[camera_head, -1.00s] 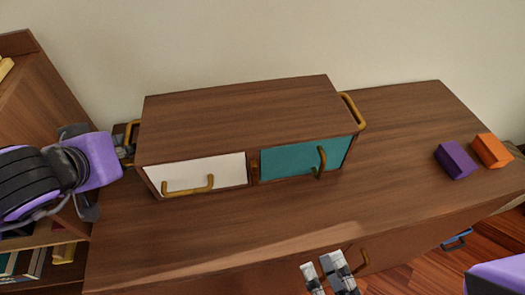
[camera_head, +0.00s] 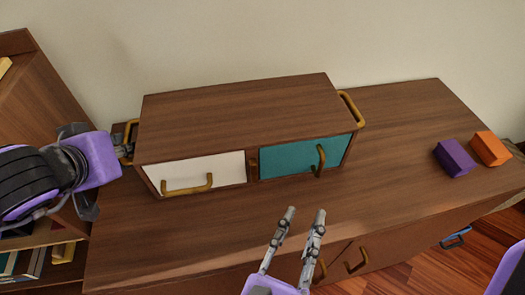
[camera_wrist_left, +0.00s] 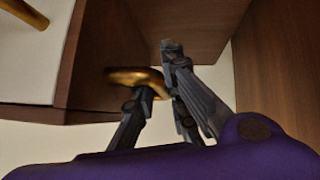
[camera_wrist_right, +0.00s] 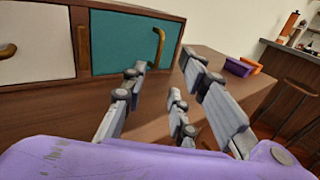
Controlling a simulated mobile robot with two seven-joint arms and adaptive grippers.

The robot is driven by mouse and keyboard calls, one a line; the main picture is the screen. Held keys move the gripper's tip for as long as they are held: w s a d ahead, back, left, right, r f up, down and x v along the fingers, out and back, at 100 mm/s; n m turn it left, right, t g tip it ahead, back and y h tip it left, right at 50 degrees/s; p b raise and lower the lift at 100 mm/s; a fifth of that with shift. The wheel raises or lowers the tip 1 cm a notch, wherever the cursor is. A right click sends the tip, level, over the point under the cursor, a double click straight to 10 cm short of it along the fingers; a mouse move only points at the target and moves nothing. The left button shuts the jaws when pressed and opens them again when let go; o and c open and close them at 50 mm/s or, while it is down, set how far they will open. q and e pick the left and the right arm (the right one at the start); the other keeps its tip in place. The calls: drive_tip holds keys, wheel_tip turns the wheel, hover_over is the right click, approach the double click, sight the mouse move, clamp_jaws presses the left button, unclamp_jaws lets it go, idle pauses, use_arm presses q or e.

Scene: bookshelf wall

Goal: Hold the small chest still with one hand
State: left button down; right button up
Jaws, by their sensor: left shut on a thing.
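The small chest (camera_head: 235,115) is a brown wooden box on top of the cabinet. Its front has a white drawer (camera_head: 205,173) on the left and a teal drawer (camera_head: 300,157) on the right, both closed, each with a brass handle. A brass side handle shows at each end. My left gripper (camera_head: 128,150) is at the chest's left end, shut on the left side handle (camera_wrist_left: 137,77), which also shows in the left wrist view. My right gripper (camera_head: 307,212) is open and empty, in front of the teal drawer and apart from it.
A purple block (camera_head: 454,158) and an orange block (camera_head: 490,149) sit on the right part of the cabinet top (camera_head: 400,130). A bookshelf (camera_head: 50,110) stands at the left. The cabinet top between the chest and blocks is clear.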

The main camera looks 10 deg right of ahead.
sight(321, 169)
drive_tip(key=x, duration=1.1)
drive_tip(key=shift+w+d, duration=0.1)
drive_tip(key=shift+w, duration=0.05)
drive_tip(key=shift+c, duration=0.4)
clamp_jaws()
drive_tip(key=shift+f, duration=0.1)
